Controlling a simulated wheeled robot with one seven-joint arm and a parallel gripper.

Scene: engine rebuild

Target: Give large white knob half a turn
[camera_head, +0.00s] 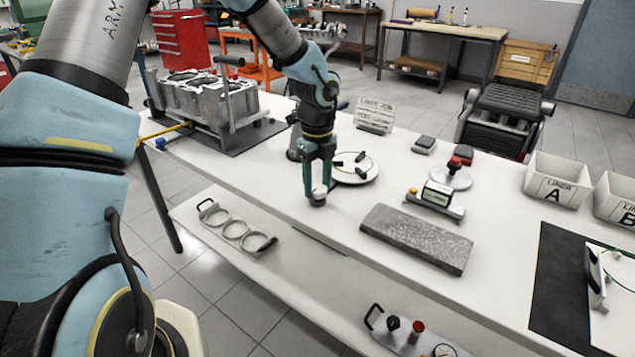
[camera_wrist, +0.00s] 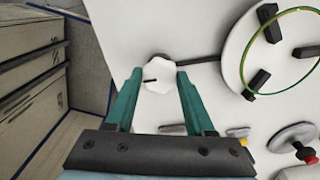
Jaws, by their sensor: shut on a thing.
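The large white knob (camera_wrist: 158,74) has a lobed rim and a short black mark, which points left in the wrist view. In the head view its pale top (camera_head: 319,189) shows on a small grey base near the front edge of the white bench. My gripper (camera_head: 318,187) points down over it, with its two green fingers on either side. In the wrist view my gripper (camera_wrist: 160,79) is shut on the knob, one finger at each side. The fingers hide part of the knob's rim.
A round white plate (camera_head: 352,170) with black blocks and a green-yellow ring lies just behind the knob. A grey stone slab (camera_head: 416,238) and a small gauge stand (camera_head: 437,200) are to the right. An engine block (camera_head: 205,95) stands at the back left.

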